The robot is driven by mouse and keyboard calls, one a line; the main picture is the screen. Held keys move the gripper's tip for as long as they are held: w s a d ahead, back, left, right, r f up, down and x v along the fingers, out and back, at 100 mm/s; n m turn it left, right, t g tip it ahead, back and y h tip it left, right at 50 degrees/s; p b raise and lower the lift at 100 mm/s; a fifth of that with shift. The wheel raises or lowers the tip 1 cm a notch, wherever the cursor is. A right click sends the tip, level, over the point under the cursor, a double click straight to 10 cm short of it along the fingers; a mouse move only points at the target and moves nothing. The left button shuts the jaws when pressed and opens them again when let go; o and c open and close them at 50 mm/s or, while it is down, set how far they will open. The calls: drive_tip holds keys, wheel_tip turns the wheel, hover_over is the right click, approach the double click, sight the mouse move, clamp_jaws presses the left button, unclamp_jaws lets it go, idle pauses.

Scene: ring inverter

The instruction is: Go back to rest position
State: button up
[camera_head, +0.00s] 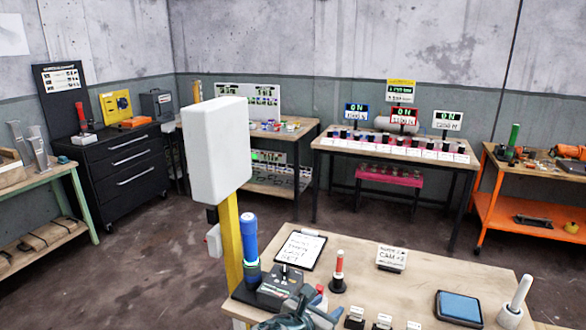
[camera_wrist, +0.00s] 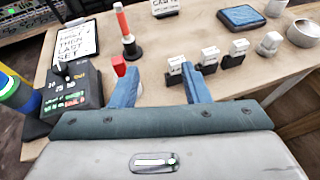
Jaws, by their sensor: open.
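My gripper (camera_wrist: 159,70) shows in the wrist view with its two blue fingers apart and nothing between them. It is over the front part of the wooden table (camera_wrist: 215,92). It also shows at the bottom edge of the head view (camera_head: 312,308), partly cut off. A small red-topped piece (camera_wrist: 119,66) is right beside the left finger; I cannot tell whether they touch. Small blocks with white labels (camera_wrist: 176,68) stand just beyond the right finger.
A dark control box (camera_wrist: 72,90) and a blue cylinder (camera_head: 250,240) stand left of my gripper. A clipboard (camera_head: 300,249), a red-and-white post (camera_head: 338,272), a blue pad (camera_head: 459,306) and a white-handled stamp (camera_head: 517,297) are on the table. Open floor (camera_head: 130,270) lies left.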

drive_tip(key=s+d+f+m+g+y, duration=0.3)
drive_tip(key=s+d+f+m+g, duration=0.6)
drive_tip(key=m, duration=0.4)
drive_tip(key=s+r+m+y, duration=0.2)
drive_tip(key=s+r+m, duration=0.3)
drive_tip(key=r+m, duration=0.2)
drive_tip(key=s+a+r+m+t+y, duration=0.1)
drive_tip(key=s+r+m+y, duration=0.2)
drive_tip(key=s+r+m, duration=0.2)
wheel_tip(320, 180, up, 6)
drive_tip(key=m, duration=0.3)
drive_tip(key=shift+s+a, duration=0.3)
drive_tip(key=shift+r, duration=0.1)
